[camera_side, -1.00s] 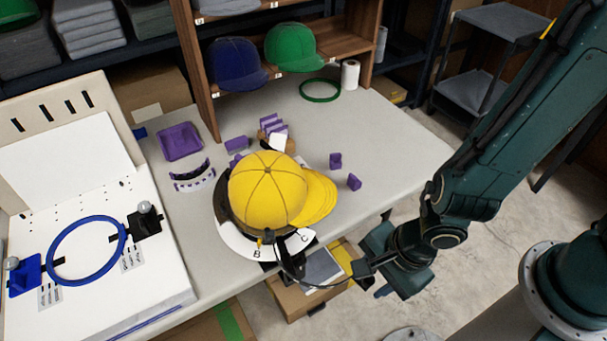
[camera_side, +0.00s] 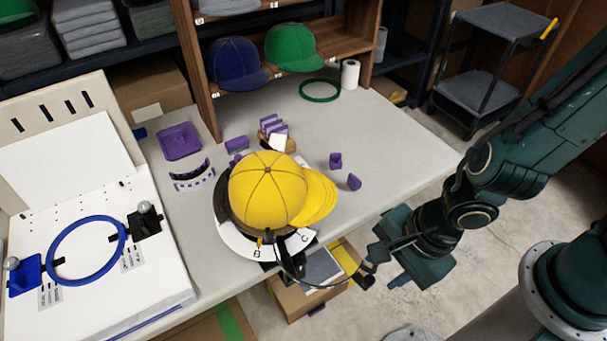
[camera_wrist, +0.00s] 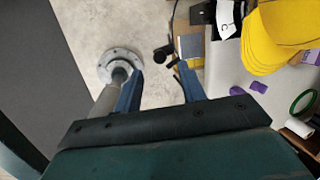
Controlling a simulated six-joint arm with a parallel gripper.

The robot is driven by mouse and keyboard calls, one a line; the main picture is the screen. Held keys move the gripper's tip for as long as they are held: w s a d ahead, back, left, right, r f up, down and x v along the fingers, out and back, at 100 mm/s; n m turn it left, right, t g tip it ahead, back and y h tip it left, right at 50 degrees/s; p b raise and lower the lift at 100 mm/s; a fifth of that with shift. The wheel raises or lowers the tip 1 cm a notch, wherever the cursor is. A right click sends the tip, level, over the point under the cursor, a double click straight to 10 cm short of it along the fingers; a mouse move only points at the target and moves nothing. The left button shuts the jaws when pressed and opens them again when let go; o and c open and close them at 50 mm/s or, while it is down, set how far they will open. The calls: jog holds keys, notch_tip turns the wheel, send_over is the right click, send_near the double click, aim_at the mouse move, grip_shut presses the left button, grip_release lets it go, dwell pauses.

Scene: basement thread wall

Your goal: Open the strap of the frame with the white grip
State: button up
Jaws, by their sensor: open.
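A yellow cap (camera_side: 268,190) sits on a cap frame with a white, lettered band (camera_side: 240,243) near the table's front edge. The cap also shows in the wrist view (camera_wrist: 272,40). A thin, curved black strap or rod (camera_side: 300,283) reaches from the frame past the table edge to a black end piece (camera_side: 367,282); this dark piece also shows in the wrist view (camera_wrist: 163,54). I cannot make out a white grip on it. My gripper (camera_side: 384,266) is open and empty, right of the end piece. Its blue fingers in the wrist view (camera_wrist: 159,69) stand apart, with floor between them.
A blue hoop (camera_side: 87,250) lies on a white board at left. Purple blocks (camera_side: 336,160), a purple tray (camera_side: 180,141) and a green ring (camera_side: 320,90) lie on the table. A cardboard box (camera_side: 300,297) stands below the table edge. The right of the table is clear.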

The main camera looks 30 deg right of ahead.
jog(key=v, duration=0.8)
jog(key=shift+r, duration=0.3)
jog(key=shift+s, duration=0.15)
jog(key=shift+d+r, duration=0.1)
jog(key=w+d+r+n+t, duration=0.2)
jog(key=w+d+r+n, duration=0.2)
jog(key=d+r+n, duration=0.6)
jog(key=s+d+r+n+h, duration=0.1)
jog(key=s+d+r+n, duration=0.1)
jog(key=d, duration=0.3)
jog(key=s+d+r+n+t+h, duration=0.1)
jog(key=s+d+r+n, duration=0.2)
jog(key=d, duration=0.3)
jog(key=shift+r+n, duration=0.2)
jog(key=shift+n, duration=0.7)
dwell(1.0)
